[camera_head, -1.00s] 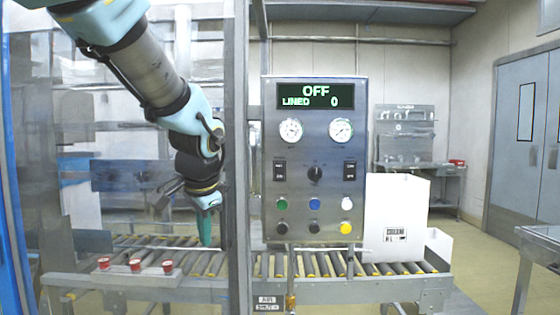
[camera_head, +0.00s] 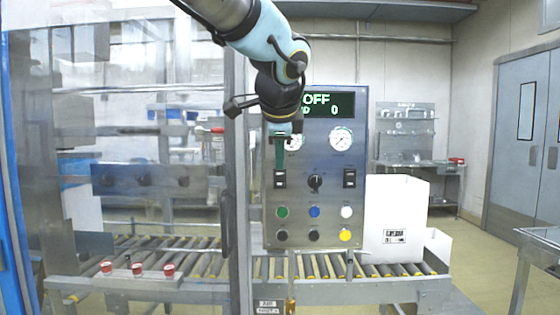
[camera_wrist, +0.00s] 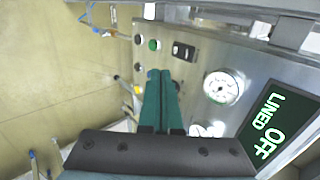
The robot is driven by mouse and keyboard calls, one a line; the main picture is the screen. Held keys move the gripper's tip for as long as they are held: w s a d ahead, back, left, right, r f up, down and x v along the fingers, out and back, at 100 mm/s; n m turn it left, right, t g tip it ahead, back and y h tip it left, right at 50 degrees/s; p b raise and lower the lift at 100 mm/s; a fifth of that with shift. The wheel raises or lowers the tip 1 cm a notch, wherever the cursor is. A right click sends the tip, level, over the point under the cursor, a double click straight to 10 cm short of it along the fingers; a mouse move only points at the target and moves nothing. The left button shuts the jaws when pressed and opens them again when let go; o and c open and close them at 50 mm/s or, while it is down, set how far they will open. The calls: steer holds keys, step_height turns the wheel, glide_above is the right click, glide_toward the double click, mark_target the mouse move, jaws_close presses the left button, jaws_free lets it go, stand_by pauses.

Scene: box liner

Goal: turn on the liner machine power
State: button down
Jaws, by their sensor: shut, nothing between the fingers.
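The liner machine's control panel (camera_head: 332,195) is grey metal, with a dark display (camera_head: 340,104) reading OFF and a line ending in 0. The wrist view display (camera_wrist: 278,122) reads OFF and LINED. A left black switch (camera_head: 279,179), a right black switch (camera_head: 349,178) and a black knob (camera_head: 315,182) sit below two gauges. The left switch also shows in the wrist view (camera_wrist: 183,51), beside the green button (camera_wrist: 154,44). My gripper (camera_head: 281,170) is shut and empty, its teal fingers pointing down just above the left switch in the head view. Contact cannot be told.
Coloured buttons, including blue (camera_head: 314,212) and yellow (camera_head: 345,235), sit low on the panel. A metal post (camera_head: 236,190) stands left of it. Several red buttons line the conveyor's front left.

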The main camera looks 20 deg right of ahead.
mark_target(280, 186)
steer(key=p+x, duration=0.1)
steer(key=x, duration=0.2)
steer(key=r+p+x, duration=0.1)
steer(key=x, duration=0.2)
steer(key=w+p+x, duration=0.1)
steer(key=x, duration=0.3)
steer(key=shift+w+d+r, duration=0.1)
steer(key=shift+w+d, duration=0.1)
steer(key=shift+d, duration=0.05)
steer(key=shift+w+d+f, duration=0.2)
steer(key=shift+w+d, duration=0.05)
steer(key=shift+w, duration=0.25)
steer(key=shift+w+f+b, duration=0.1)
steer(key=shift+f+b, duration=0.25)
steer(key=shift+b, duration=0.65)
steer(key=shift+d+r, duration=0.1)
steer(key=shift+r, duration=0.15)
